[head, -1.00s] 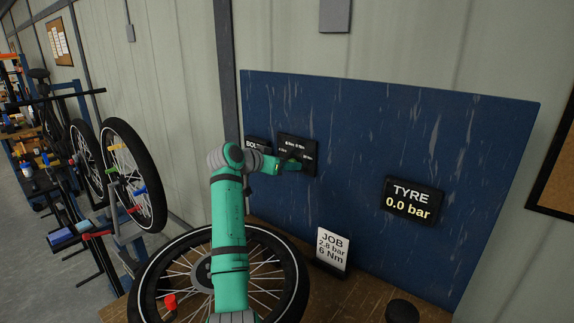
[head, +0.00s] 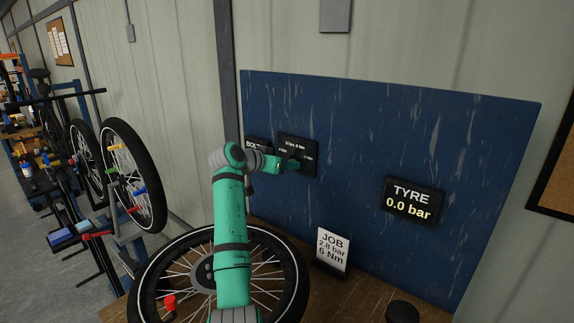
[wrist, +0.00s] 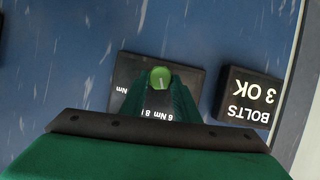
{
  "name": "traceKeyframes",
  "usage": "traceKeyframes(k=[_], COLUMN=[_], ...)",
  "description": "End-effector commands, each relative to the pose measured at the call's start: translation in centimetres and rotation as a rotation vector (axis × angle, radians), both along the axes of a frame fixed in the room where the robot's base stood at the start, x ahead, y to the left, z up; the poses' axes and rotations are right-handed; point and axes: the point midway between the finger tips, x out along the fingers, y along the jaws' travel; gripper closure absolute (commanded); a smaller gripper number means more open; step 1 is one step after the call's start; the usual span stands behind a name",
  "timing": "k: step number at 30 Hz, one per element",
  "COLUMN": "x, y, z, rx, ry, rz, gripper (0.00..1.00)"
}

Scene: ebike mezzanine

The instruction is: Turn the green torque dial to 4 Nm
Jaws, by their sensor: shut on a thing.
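The green torque dial (wrist: 160,77) sits on a black plate (wrist: 126,69) with white Nm labels. In the wrist view the labels appear upside down, and "6 Nm" and "8 Nm" can be read. A thin pale mark shows on the dial's face; which label it points at I cannot tell. My gripper (wrist: 161,92) is shut on the dial, a finger at each side. In the head view my gripper (head: 290,164) is at the plate (head: 297,146) and largely hides the dial.
A "BOLTS 3 OK" display (wrist: 249,98) is close beside the plate. The blue board (head: 350,130) also carries a "TYRE 0.0 bar" display (head: 413,202). A card (head: 332,250) reads "JOB 2.8 bar 6 Nm". A spoked wheel (head: 160,265) lies below my arm.

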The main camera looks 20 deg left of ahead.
Motion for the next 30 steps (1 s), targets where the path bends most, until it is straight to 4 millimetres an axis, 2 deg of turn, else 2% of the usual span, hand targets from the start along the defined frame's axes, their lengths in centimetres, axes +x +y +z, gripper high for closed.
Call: traceKeyframes(k=[18, 30], x=[0.24, 0.3], y=[0.49, 0.67], z=[-0.11, -0.24], rx=[-0.426, -0.598], ry=[0.154, 0.215], rz=[0.001, 0.0], gripper=[0.94, 0.94])
